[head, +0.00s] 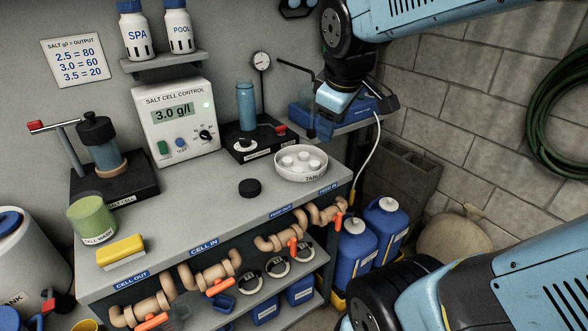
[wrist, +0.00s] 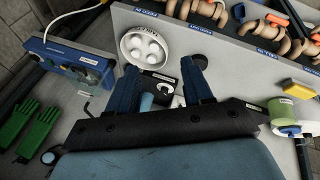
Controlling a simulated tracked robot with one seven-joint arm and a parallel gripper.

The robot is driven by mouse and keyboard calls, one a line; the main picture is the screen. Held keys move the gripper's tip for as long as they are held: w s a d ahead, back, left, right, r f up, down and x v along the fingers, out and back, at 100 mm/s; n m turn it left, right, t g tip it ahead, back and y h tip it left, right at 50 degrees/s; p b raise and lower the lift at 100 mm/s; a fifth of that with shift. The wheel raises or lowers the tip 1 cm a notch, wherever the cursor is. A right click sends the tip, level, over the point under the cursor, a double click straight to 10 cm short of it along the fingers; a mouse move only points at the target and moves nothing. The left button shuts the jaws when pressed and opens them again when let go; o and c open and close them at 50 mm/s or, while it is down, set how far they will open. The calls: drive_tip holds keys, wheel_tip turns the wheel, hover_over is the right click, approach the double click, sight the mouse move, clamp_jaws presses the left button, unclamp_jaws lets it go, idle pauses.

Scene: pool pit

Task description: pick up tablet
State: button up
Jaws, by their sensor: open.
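Several round white tablets (head: 303,157) lie in a shallow white dish (head: 314,178) at the right end of the bench. In the wrist view the dish (wrist: 123,48) is beyond the left finger, and the tablets (wrist: 136,42) show as pale discs in it. My gripper (wrist: 163,80) is open, with nothing between its two dark blue fingers. In the head view my gripper (head: 335,112) hangs above the bench's back right corner, behind and right of the dish, and its fingertips are hard to make out.
A blue box (head: 350,116) is at the back right. A black cap (head: 250,187) lies left of the dish.

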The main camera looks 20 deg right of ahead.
drive_tip(key=w+a+f+n+h, duration=0.1)
drive_tip(key=w+f+n, duration=0.4)
drive_tip(key=w+n, duration=0.45)
drive_tip(key=n+g, duration=0.1)
drive_tip(key=n, duration=1)
approach(298, 169)
drive_tip(key=shift+w+d+f+h, duration=0.2)
drive_tip(key=shift+w+f, duration=0.2)
drive_tip(key=shift+f, duration=0.2)
drive_tip(key=shift+w+d+f+h, duration=0.1)
drive_tip(key=shift+w+f+h, duration=0.1)
drive_tip(key=shift+w+f, duration=0.3)
drive_tip(key=shift+w+d+f, duration=0.1)
drive_tip(key=shift+w+f, duration=0.05)
drive_tip(key=shift+f, duration=1)
drive_tip(key=shift+w+f, duration=0.1)
drive_tip(key=shift+f, duration=1)
drive_tip(key=shift+w+d+f, duration=0.2)
drive_tip(key=shift+f, duration=0.35)
drive_tip(key=shift+c, duration=0.4)
drive_tip(key=c, duration=0.7)
